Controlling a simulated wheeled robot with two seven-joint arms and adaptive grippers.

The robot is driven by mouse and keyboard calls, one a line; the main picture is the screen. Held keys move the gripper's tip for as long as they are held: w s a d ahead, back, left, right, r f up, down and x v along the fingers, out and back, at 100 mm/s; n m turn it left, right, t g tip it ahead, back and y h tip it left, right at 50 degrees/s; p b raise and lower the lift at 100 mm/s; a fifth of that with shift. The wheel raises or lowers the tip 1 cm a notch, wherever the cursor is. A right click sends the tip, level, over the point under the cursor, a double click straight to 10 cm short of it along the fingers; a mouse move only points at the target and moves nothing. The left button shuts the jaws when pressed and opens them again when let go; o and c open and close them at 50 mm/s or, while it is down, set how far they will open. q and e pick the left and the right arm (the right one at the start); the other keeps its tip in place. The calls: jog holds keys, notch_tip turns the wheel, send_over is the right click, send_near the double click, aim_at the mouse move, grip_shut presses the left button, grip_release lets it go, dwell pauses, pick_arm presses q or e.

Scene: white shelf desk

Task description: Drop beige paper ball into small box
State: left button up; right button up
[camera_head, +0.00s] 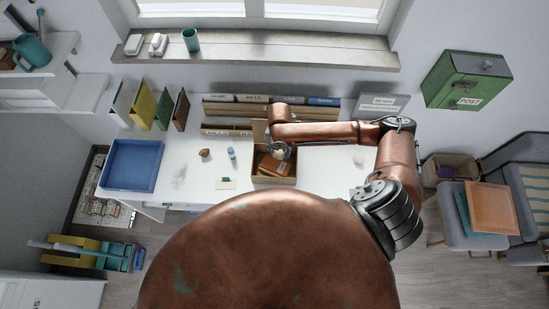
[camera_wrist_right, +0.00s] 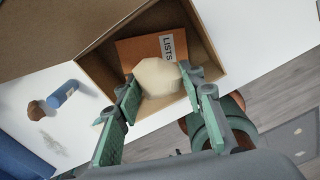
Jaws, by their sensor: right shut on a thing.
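The beige paper ball (camera_wrist_right: 157,77) is pinched between the green fingers of my right gripper (camera_wrist_right: 161,84) in the right wrist view. In the head view, my right gripper (camera_head: 280,151) is over the back part of the small cardboard box (camera_head: 284,180), which stands open on the white desk. The box also shows in the right wrist view (camera_wrist_right: 97,64), with the ball in front of its opening. An orange-brown book marked "LISTS" (camera_wrist_right: 137,48) lies inside the box. The exact gap between ball and box is unclear. My left gripper is not in view.
A brown lump (camera_head: 205,153), a blue bottle (camera_head: 231,152) and a crumpled pale thing (camera_head: 179,176) lie left of the box. A blue tray (camera_head: 131,166) is farther left. Files (camera_head: 272,99) line the back. The desk right of the box is mostly clear.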

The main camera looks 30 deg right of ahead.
jog(key=shift+f, duration=0.3)
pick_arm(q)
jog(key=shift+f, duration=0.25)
pick_arm(e)
jog(key=shift+r, duration=0.1)
jog(key=o, duration=0.9)
notch_tip(320, 180, up, 12)
